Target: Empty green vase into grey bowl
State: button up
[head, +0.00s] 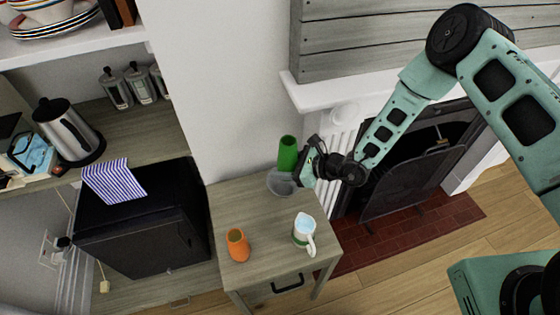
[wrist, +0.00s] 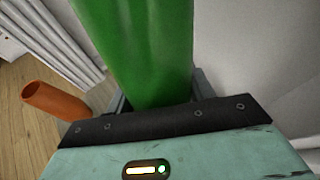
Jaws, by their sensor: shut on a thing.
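The green vase (head: 288,153) is held by my gripper (head: 305,163) above the back of the small wooden table. It looks roughly upright in the head view. In the wrist view the green vase (wrist: 140,45) fills the upper middle, between my gripper's fingers (wrist: 155,108). The grey bowl (head: 281,183) sits on the table's back edge, just below the vase. I cannot tell whether the vase touches the bowl, and the contents of both are hidden. The bowl does not show in the wrist view.
An orange vase (head: 237,245) and a white-and-green jug (head: 304,233) stand at the front of the table (head: 262,220). The orange vase also shows in the wrist view (wrist: 52,102). A black cabinet (head: 140,220) is at left, a fireplace (head: 410,180) at right. The table's middle is clear.

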jog(key=shift+g, duration=0.3)
jog(key=f, duration=0.3)
jog(key=a+f+b, duration=0.1)
jog(key=shift+s+f, duration=0.25)
jog(key=shift+s, duration=0.05)
jog(key=shift+s+a+f+m+g+b, duration=0.25)
jog(key=shift+s+f+m+g+b, duration=0.15)
jog(key=shift+s+f+m+b, duration=0.25)
jog(key=s+m+g+y+b, duration=0.3)
jog(key=s+m+g+b, duration=0.3)
jog(key=m, duration=0.4)
jog(key=shift+s+d+r+y+b, duration=0.15)
jog(key=shift+r+y+b, duration=0.15)
jog(key=shift+r, duration=0.05)
dwell(1.5)
jog(key=shift+m, duration=0.25)
jog(key=shift+w+d+g+b, duration=0.15)
jog(key=shift+w+g+b, duration=0.15)
jog(key=shift+g, duration=0.1)
dwell(0.3)
